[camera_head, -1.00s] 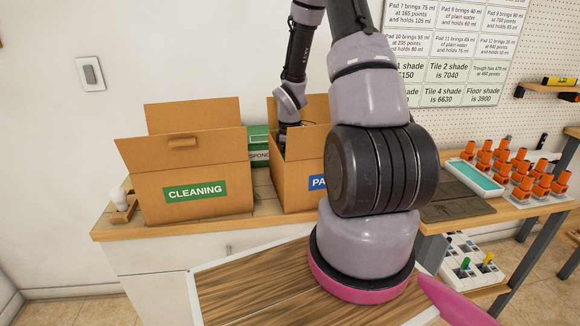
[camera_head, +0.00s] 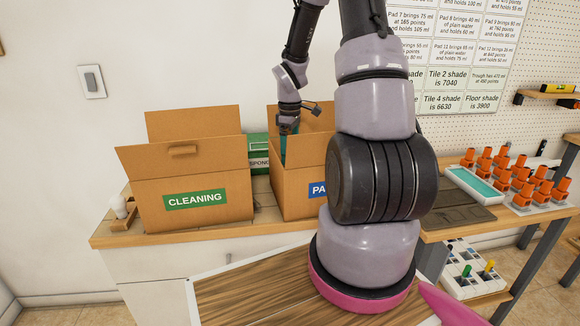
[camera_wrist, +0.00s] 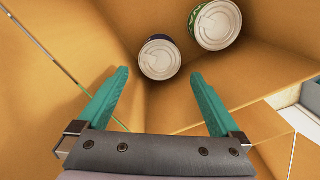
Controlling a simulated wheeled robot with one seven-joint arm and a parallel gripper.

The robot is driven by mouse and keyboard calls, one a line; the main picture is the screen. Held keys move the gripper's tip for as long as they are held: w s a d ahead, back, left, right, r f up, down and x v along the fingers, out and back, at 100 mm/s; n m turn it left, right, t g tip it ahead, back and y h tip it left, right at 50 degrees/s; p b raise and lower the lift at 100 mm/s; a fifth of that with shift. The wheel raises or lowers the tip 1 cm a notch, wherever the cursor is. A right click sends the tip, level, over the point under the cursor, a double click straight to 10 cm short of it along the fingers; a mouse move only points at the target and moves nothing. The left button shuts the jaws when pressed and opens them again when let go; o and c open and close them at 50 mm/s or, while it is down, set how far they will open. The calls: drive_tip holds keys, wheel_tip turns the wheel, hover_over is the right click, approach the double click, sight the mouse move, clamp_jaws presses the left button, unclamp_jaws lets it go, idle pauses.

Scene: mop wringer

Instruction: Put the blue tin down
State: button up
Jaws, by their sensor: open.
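In the wrist view, the blue tin (camera_wrist: 160,58) stands in the cardboard box, its pale ring-pull lid facing up and a thin dark blue edge showing. My gripper (camera_wrist: 158,85) is open, with its teal fingers apart and empty. The tin lies beyond the fingertips and nothing is held. In the head view my gripper (camera_head: 288,147) is at the mouth of the box labelled "PA..." (camera_head: 292,188); my own arm hides part of this box and its label. The tin is hidden in the head view.
A green-sided tin (camera_wrist: 215,24) stands right of the blue one in the box. The box labelled CLEANING (camera_head: 194,190) is to the left, with a green SPONGE box (camera_head: 259,150) behind. A teal tray (camera_head: 474,184) and several orange items are at right.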

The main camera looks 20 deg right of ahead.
drive_tip(key=s+a+r+m+t, duration=0.1)
drive_tip(key=s+a+r+m, duration=0.15)
drive_tip(key=r, duration=0.45)
drive_tip(key=s+a+r+m+t, duration=0.1)
drive_tip(key=s+a+r+m, duration=0.15)
drive_tip(key=r, duration=0.45)
drive_tip(key=s+a+r+m+t, duration=0.1)
drive_tip(key=s+r+m+t, duration=0.15)
drive_tip(key=r, duration=0.45)
drive_tip(key=s+a+r+m+t+y, duration=0.2)
drive_tip(key=s+a+r+m, duration=0.3)
drive_tip(key=s+r, duration=0.4)
drive_tip(key=s, duration=0.3)
drive_tip(key=shift+s+a+t, duration=0.3)
drive_tip(key=shift+t, duration=0.05)
